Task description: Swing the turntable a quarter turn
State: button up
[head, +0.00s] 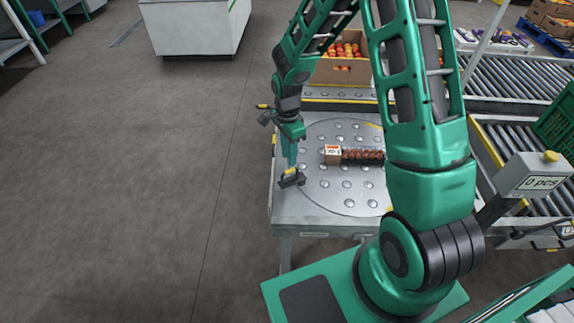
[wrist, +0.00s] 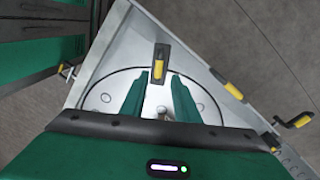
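The turntable (head: 337,201) is a grey round plate with several raised ball studs, set in a metal table. A black handle with a yellow grip (head: 291,178) stands at its near left rim. It also shows in the wrist view (wrist: 159,66), just beyond the fingertips. My gripper (head: 290,163) points down above the handle. In the wrist view my gripper (wrist: 156,78) has its two green fingers apart, with nothing held between them. The handle lines up with the gap; whether the fingers reach around it I cannot tell. A small carton with a row of tomatoes (head: 362,155) lies on the plate.
Roller conveyors (head: 520,85) run on the right, beside a counter display reading 0 pcs (head: 541,182). A yellow-black lever (wrist: 295,121) juts from the table edge. The floor at left is clear.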

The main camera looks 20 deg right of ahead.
jog(key=shift+s+f, duration=0.15)
jog(key=shift+f, duration=2.4)
jog(key=shift+c, duration=0.5)
